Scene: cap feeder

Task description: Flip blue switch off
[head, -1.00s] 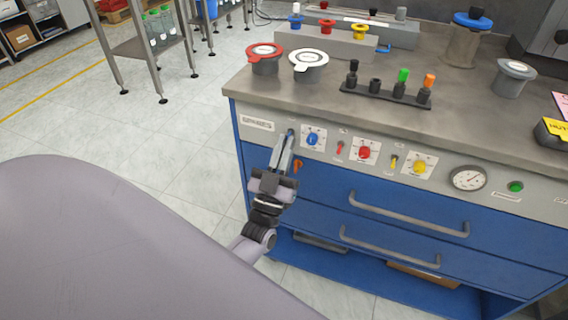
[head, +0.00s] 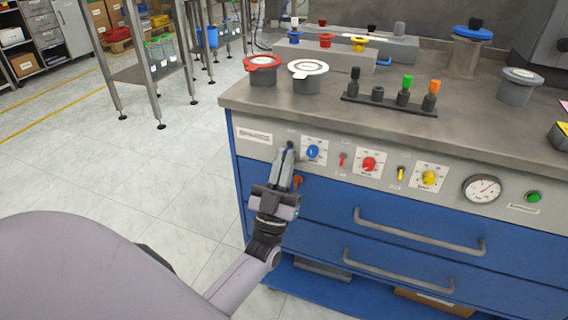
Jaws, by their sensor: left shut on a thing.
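The blue switch (head: 291,146) is on the grey front panel of the blue workbench, just left of the blue knob (head: 313,152). Only a small dark blue part of it shows. The fingers of my left gripper (head: 288,158) hide the rest. My left gripper points up at the panel and is shut on the switch. I cannot tell whether the switch lever points up or down. My right gripper is not in view.
Right of the blue knob are a red switch (head: 342,159), a red knob (head: 368,164), a yellow switch (head: 401,173) and a yellow knob (head: 429,178). An orange hook-like part (head: 298,181) is close to my gripper. Drawer handles (head: 420,231) stick out below.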

